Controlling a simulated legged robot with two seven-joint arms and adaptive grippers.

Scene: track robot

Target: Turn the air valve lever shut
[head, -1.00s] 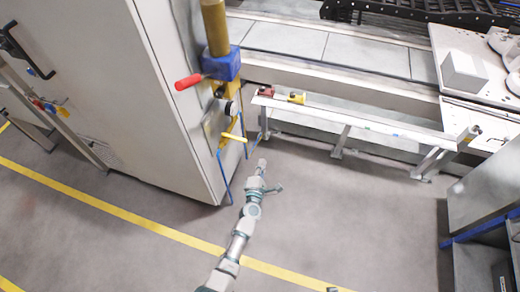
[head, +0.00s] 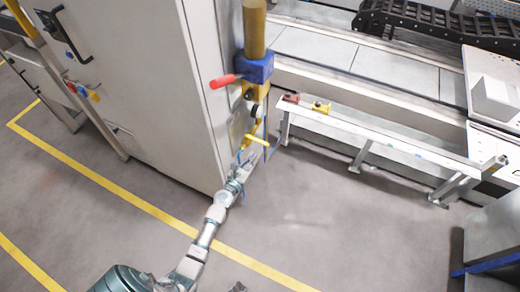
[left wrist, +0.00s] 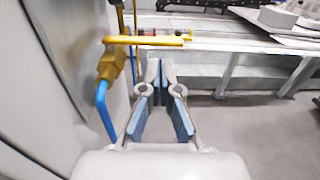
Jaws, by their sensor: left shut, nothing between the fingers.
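The yellow valve lever (head: 257,140) sticks out sideways beside the cabinet's corner, below the blue block. In the left wrist view the lever (left wrist: 150,40) lies roughly level, running right from a brass valve body (left wrist: 112,63). A blue hose (left wrist: 103,108) hangs from the valve body. My left gripper (head: 246,160) is just below the lever in the head view. In the left wrist view its fingers (left wrist: 160,70) are shut and empty, with tips just under the lever. I cannot tell whether they touch it. My right gripper is not in view.
The grey cabinet (head: 150,80) stands close on the left. A low metal rail (head: 390,133) runs to the right. Open floor (head: 330,210) lies in front.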

